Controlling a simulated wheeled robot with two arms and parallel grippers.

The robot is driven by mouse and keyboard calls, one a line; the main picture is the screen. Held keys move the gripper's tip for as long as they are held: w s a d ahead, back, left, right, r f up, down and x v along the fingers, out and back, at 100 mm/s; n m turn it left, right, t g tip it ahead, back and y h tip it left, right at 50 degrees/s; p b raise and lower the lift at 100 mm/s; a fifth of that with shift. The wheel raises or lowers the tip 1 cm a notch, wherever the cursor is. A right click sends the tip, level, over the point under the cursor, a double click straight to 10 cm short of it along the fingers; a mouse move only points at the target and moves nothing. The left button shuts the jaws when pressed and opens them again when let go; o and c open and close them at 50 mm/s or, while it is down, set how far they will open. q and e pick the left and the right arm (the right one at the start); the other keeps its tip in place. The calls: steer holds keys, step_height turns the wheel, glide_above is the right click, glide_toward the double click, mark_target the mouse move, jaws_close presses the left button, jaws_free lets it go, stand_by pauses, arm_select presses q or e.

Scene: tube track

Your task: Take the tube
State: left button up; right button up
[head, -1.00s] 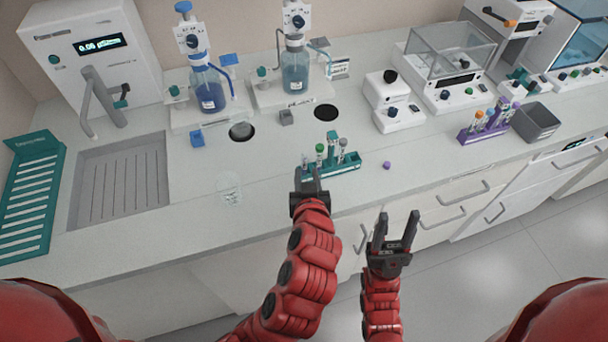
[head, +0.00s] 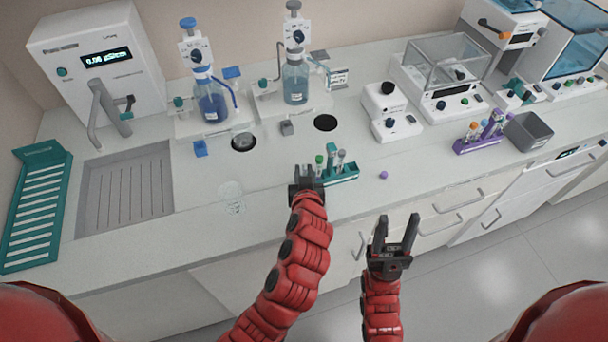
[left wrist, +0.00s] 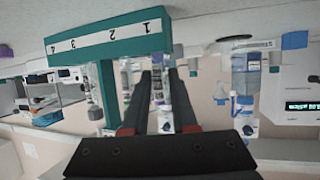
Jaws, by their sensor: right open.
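A teal tube rack (head: 345,178) stands near the bench's front edge and holds several tubes, one with a green cap (head: 319,160). My left gripper (head: 307,182) is at the rack's left end. In the left wrist view the rack (left wrist: 110,38) appears inverted, with numbers 1 to 4 on its label. A clear tube (left wrist: 160,100) at number 1 lies between the fingers of the left gripper (left wrist: 160,95). Whether the fingers press on it cannot be told. My right gripper (head: 394,238) is open and empty, in front of the drawers.
A purple cap (head: 383,175) lies right of the rack. A purple rack (head: 478,144) with tubes and a grey bin (head: 529,132) stand further right. A beaker (head: 231,197) and a sink (head: 125,188) are to the left. Bottle devices stand behind.

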arm_select(q)
jaws_close()
step_height(320, 180, up, 9)
steer(key=b, duration=0.3)
steer(key=shift+f, duration=0.15)
steer(key=shift+r, duration=0.65)
